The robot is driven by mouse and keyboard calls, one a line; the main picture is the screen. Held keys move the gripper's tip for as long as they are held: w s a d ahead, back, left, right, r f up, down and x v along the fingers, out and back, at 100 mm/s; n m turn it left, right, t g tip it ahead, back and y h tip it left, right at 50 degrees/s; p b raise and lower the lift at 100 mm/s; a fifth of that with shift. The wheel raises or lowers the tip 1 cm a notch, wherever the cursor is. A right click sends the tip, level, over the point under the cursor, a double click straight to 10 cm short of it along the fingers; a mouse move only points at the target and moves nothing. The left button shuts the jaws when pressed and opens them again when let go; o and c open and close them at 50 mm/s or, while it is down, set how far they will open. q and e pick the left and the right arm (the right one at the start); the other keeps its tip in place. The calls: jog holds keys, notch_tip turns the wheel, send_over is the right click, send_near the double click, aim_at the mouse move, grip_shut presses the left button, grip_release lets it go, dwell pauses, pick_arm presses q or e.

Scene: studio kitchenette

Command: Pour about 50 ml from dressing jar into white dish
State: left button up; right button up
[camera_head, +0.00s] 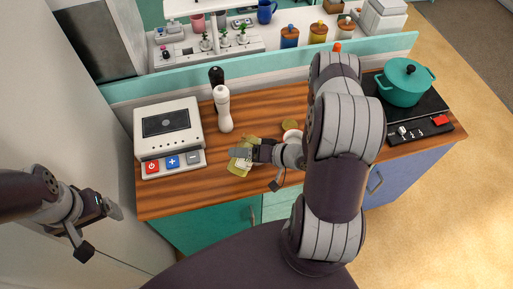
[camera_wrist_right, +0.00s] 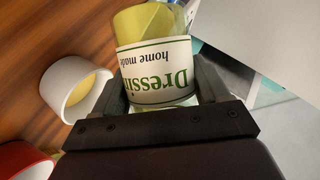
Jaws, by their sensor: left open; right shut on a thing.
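My right gripper (camera_wrist_right: 158,100) is shut on the dressing jar (camera_wrist_right: 157,70), a clear jar with yellow-green contents and a white "Dressing home made" label. The label reads upside down in the right wrist view. The jar also shows over the counter in the head view (camera_head: 240,165); its exact tilt is hard to tell. The white dish (camera_wrist_right: 54,98) stands on the wood beside the jar in the wrist view, with pale yellow inside; I cannot pick it out surely in the head view. My left gripper (camera_head: 100,228) is open and empty, left of the counter.
A red-and-white round dish (camera_head: 292,136) sits by my right wrist, near a tan disc (camera_head: 290,125). A white appliance (camera_head: 168,125) stands left, two shakers (camera_head: 222,110) behind, and a teal pot (camera_head: 406,82) on the hob at right. Bare wood lies along the front left.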

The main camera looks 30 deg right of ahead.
aim_at(240, 165)
jog(key=shift+w+d+r+n+h+p, duration=0.1)
jog(key=shift+d+r+n+h+p, duration=0.05)
jog(key=shift+r+n+h+p, duration=0.3)
notch_tip(240, 165, down, 2)
jog(key=shift+f+n+t+h+b, duration=0.2)
jog(key=shift+n+t+b, duration=0.3)
jog(key=shift+b, duration=0.45)
jog(key=shift+s+a+r+n+h+p, duration=0.25)
jog(key=shift+a+r+n+h+p, duration=0.15)
jog(key=shift+n+h, duration=0.05)
jog(key=shift+s+a+f+n+t+b, duration=0.1)
jog(key=shift+a+f+n+t+b, duration=0.1)
jog(key=shift+f+b, duration=0.25)
jog(key=shift+s+a+f+n+t+b, duration=0.1)
jog(key=shift+f+n+b, duration=0.1)
jog(key=shift+f+b, duration=0.2)
jog(key=shift+s+a+f+n+h, duration=0.15)
jog(key=shift+a+f+n+h, duration=0.1)
jog(key=shift+n+h, duration=0.3)
jog(key=shift+a+r+n+t+h+b, duration=0.1)
jog(key=shift+a+n+t+h+b, duration=0.1)
jog(key=shift+n+t+h+b, duration=0.25)
jog(key=shift+s+a+n+t, duration=0.1)
jog(key=shift+a+n+t, duration=0.15)
jog(key=shift+n+t, duration=0.15)
jog(key=shift+h, duration=0.3)
